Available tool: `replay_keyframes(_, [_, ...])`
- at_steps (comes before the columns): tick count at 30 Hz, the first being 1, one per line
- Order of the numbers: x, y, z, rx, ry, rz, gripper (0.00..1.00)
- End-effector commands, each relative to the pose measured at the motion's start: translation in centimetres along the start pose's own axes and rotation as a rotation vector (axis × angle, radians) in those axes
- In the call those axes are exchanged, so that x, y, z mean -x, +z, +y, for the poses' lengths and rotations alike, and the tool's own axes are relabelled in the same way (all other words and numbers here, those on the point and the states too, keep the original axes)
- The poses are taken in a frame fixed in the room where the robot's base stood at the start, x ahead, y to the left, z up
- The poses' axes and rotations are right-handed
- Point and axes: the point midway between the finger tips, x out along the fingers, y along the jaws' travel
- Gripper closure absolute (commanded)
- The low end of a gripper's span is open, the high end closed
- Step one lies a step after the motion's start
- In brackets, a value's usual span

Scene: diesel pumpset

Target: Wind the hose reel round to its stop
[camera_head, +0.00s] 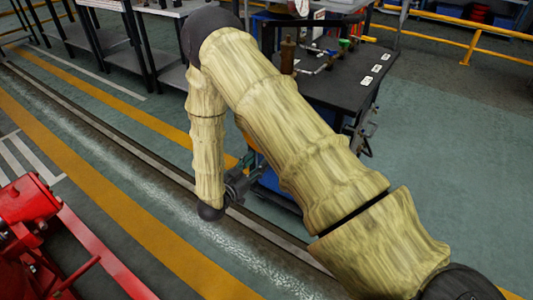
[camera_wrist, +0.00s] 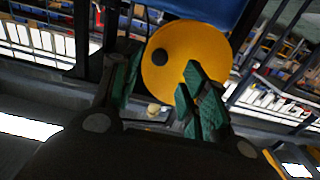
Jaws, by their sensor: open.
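In the wrist view, a round yellow disc (camera_wrist: 182,45), which looks like the hose reel, lies beyond my fingers. It has a dark round spot (camera_wrist: 160,57) left of its middle. A small pale knob (camera_wrist: 153,109) shows below the disc, between the fingers; I cannot tell what it belongs to. My gripper (camera_wrist: 160,78) is open, its green fingertips on either side of the disc's lower part. I cannot tell whether they touch anything.
A dark table (camera_head: 345,85) with fittings and white labels stands behind my arm. Grey benches (camera_head: 140,60) stand at the upper left. Red machinery (camera_head: 40,235) is at the lower left. Yellow rails (camera_head: 470,45) run at the upper right. Striped floor at the left is clear.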

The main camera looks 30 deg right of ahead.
Motion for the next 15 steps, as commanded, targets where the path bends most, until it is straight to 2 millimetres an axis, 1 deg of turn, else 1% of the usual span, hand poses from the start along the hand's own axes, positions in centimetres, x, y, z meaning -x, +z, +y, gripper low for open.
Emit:
replay_keyframes(1, [-1.0,0.1,0.1,-0.001,0.002,0.001,0.56])
replay_keyframes(6, [-3.7,0.1,0.1,0.001,0.001,0.0,0.56])
replay_keyframes(12, [-6.0,0.1,0.0,0.0,0.0,-0.001,0.56])
replay_keyframes(15, [-6.7,0.1,0.1,0.0,0.0,0.0,0.56])
